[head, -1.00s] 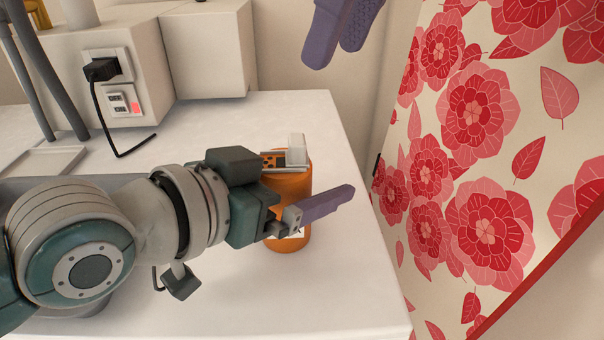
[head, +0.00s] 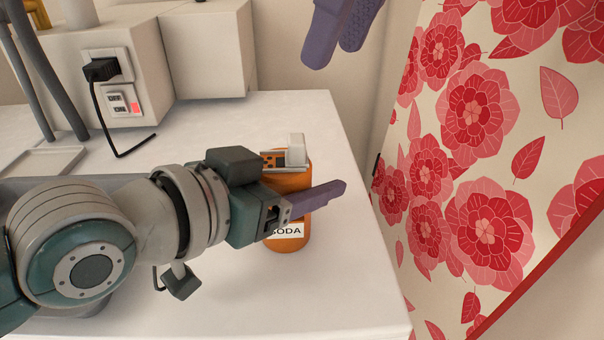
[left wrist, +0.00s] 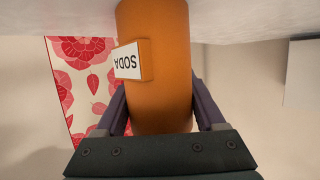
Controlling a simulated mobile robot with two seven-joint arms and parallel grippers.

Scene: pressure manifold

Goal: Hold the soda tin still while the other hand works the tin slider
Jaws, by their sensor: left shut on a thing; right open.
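The soda tin (head: 290,241) is an orange cylinder with a white SODA label, upright on the white counter. The tin slider (head: 296,150) is a pale block on a plate with dark slots on top of the tin. My left gripper (head: 318,200) is shut around the tin's body, below the top. In the left wrist view the tin (left wrist: 158,60) sits between the two purple fingers of that gripper (left wrist: 160,118). My right gripper (head: 346,25) is open and empty at the top, apart from the tin; only its purple fingers show.
The white counter (head: 345,290) has free room in front of the tin and to its right. A panel with red flowers (head: 470,120) stands to the right. A wall block with a socket and black plug (head: 102,69) is at the back left.

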